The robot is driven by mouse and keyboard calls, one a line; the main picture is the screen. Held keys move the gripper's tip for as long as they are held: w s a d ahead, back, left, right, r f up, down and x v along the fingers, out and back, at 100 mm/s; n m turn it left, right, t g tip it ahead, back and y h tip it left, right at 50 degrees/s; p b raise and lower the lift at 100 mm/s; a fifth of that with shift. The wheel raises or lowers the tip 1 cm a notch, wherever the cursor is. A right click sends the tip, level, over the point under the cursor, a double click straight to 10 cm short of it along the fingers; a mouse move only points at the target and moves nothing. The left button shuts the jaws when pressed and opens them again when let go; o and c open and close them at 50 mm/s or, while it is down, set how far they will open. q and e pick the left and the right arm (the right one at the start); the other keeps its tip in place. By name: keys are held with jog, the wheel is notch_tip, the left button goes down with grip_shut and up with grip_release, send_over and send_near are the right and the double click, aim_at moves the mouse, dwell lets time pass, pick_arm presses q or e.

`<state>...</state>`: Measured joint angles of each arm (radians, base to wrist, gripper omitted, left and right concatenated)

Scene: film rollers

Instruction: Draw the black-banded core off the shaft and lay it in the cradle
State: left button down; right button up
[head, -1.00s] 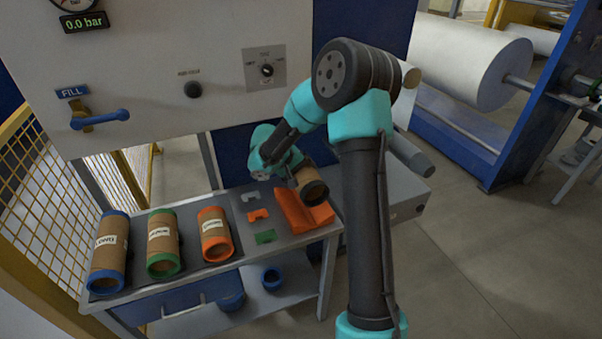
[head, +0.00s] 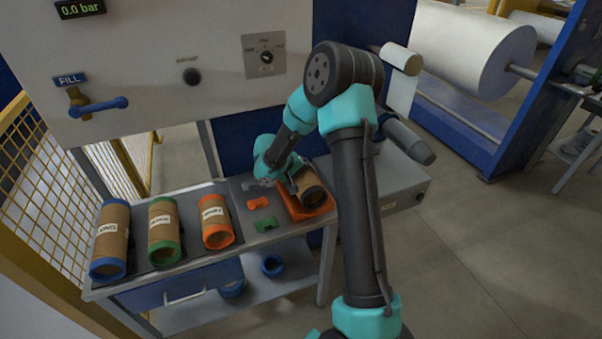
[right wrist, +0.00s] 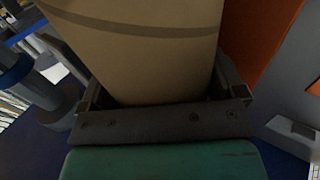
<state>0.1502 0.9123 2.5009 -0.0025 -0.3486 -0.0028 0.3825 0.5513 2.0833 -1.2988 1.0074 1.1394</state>
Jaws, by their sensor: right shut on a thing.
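The brown core with a dark band at its near end (head: 313,194) is in my right gripper (head: 293,185), whose jaws are shut around it. It lies tilted along the orange cradle (head: 291,208), in or just above its trough; I cannot tell whether it touches. In the right wrist view the core (right wrist: 140,65) fills the space between the jaws (right wrist: 165,110), with a dark stripe across it. An orange surface (right wrist: 262,30) shows beside it. A grey shaft (head: 408,141) sticks out bare behind my arm. My left gripper is not in view.
Blue-ended (head: 112,238), green-ended (head: 163,230) and orange-ended (head: 214,220) cores lie on the bench left of the cradle. Small orange (head: 258,203) and green (head: 266,225) blocks lie between. A yellow mesh guard (head: 45,190) stands at left.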

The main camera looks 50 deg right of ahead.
jog(key=shift+f, duration=0.65)
jog(key=shift+s+f, duration=0.15)
jog(key=shift+f, duration=0.3)
jog(key=o, duration=0.8)
jog(key=v, duration=1.8)
jog(key=shift+d+r, duration=0.2)
jog(key=shift+r, duration=0.1)
